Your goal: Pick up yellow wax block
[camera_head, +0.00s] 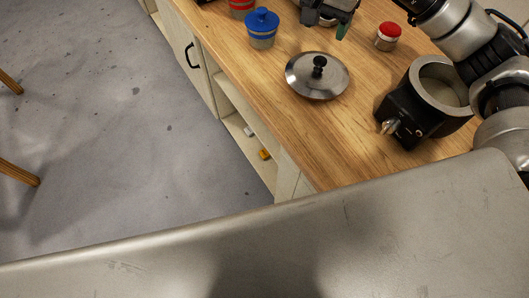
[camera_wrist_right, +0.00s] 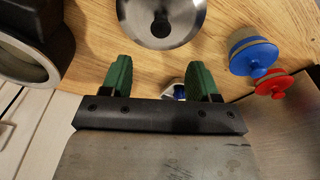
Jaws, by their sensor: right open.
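A small yellow-orange block (camera_head: 264,154), which looks like the yellow wax block, lies low in the open shelf of the cabinet below the wooden counter in the head view. I cannot make it out in the right wrist view. My right gripper (camera_head: 328,22) is above the counter near the top of the head view, away from the block. In the right wrist view its green fingers (camera_wrist_right: 160,74) are apart, with nothing held between them. My left gripper is not in view.
The wooden counter (camera_head: 300,130) carries a metal lid (camera_head: 317,75), a dark round pot (camera_head: 404,107), a blue-lidded jar (camera_head: 262,29) and a red-lidded jar (camera_head: 389,36). A small white object (camera_head: 248,131) is on the shelf. Grey floor (camera_head: 120,130) is open left of the cabinet.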

